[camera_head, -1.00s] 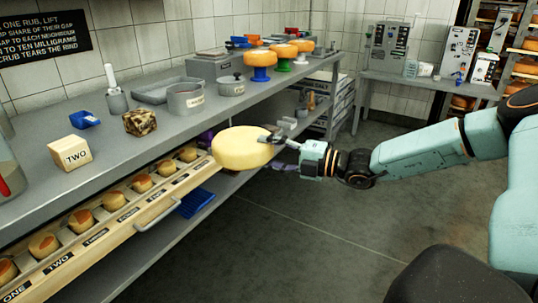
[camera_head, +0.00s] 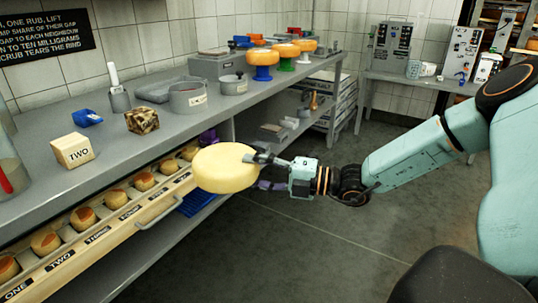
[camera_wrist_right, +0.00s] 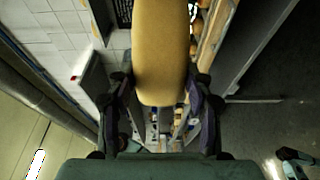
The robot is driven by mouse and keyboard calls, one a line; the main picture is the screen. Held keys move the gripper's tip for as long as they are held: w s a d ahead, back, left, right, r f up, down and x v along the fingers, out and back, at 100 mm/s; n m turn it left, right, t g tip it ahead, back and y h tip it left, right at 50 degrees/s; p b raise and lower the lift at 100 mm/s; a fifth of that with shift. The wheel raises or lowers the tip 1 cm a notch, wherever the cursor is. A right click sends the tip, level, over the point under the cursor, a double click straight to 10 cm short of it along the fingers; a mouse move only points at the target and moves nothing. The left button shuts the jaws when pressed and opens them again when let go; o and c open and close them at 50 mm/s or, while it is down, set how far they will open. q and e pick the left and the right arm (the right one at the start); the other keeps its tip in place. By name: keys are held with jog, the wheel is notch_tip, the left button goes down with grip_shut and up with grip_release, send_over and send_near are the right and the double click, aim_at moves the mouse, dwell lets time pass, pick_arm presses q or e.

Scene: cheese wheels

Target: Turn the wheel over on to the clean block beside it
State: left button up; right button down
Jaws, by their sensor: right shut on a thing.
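A large pale yellow cheese wheel (camera_head: 224,168) is held in the air in front of the bench, near the drawer's right end, with its broad face up and slightly tilted. My right gripper (camera_head: 262,170) is shut on the wheel's right edge, one finger above and one below. In the right wrist view the wheel (camera_wrist_right: 162,50) shows edge-on between the two fingers. Orange wheels (camera_head: 263,57) stand on coloured stands, one blue (camera_head: 262,73), at the bench's far end. I cannot tell which thing is the clean block. My left gripper is not in view.
An open drawer (camera_head: 115,228) with several small cheeses juts out below. The floor at right is clear.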

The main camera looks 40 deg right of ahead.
jog(key=s+a+f+n+g+y, duration=0.1)
jog(key=s+a+f, duration=0.1)
jog(key=s+a, duration=0.3)
jog(key=s+a+f+n+g+y, duration=0.2)
jog(key=s+a, duration=0.3)
jog(key=a, duration=0.4)
jog(key=shift+f, duration=0.75)
